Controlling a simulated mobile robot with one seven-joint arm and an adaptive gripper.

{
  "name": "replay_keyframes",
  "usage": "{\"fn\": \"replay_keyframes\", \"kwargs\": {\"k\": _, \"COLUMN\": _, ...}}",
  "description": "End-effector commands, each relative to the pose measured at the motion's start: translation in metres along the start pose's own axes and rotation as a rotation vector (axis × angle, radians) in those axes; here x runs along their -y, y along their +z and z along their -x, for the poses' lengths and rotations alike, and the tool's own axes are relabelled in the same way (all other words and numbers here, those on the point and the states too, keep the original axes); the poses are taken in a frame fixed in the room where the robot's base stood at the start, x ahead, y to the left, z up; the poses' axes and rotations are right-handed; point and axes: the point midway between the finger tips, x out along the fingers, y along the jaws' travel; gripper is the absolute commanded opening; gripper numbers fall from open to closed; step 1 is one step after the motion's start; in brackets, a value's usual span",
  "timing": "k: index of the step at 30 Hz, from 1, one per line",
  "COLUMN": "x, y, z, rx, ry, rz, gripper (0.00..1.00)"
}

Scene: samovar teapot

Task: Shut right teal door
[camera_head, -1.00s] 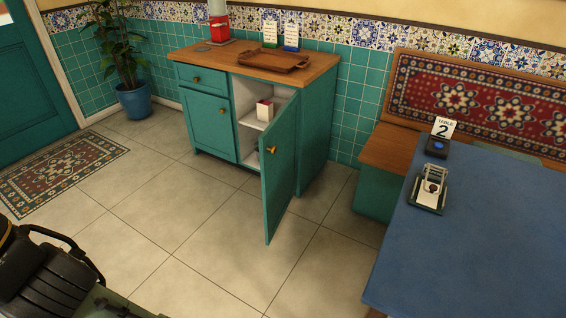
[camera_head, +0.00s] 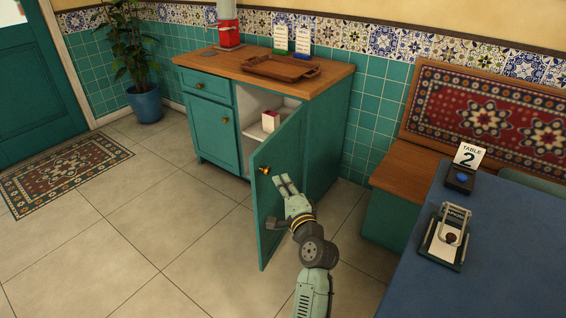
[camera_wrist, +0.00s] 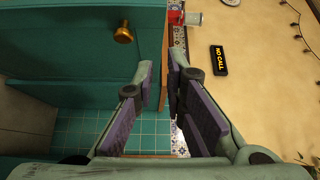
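The right teal door (camera_head: 277,150) of the low cabinet stands open, swung out into the room. Its brass knob (camera_head: 264,170) sits near the free edge. In the wrist view the knob (camera_wrist: 123,33) is at the upper left, outside the fingers. My gripper (camera_head: 281,179) is in front of the door's outer face, to the right of the knob. In the wrist view my gripper (camera_wrist: 161,64) has its two fingers apart with nothing between them. I cannot tell whether a finger touches the door.
The cabinet's wooden top (camera_head: 220,63) carries a tray (camera_head: 280,68). A small red-and-white box (camera_head: 270,121) is inside. The left door (camera_head: 214,133) is shut. A bench (camera_head: 397,205) and blue table (camera_head: 470,270) are at the right.

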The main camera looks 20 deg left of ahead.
Motion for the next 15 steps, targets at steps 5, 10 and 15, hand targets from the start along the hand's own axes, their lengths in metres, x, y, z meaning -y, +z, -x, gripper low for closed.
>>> {"fn": "replay_keyframes", "kwargs": {"k": 5, "x": -0.015, "y": -0.009, "z": -0.001, "rx": -0.004, "ry": 0.025, "rz": -0.043, "gripper": 0.0}}
{"fn": "replay_keyframes", "kwargs": {"k": 10, "x": -0.013, "y": -0.009, "z": -0.027, "rx": -0.003, "ry": 0.023, "rz": -0.043, "gripper": 0.0}}
{"fn": "replay_keyframes", "kwargs": {"k": 15, "x": -0.013, "y": -0.009, "z": -0.065, "rx": -0.003, "ry": 0.022, "rz": -0.042, "gripper": 0.0}}
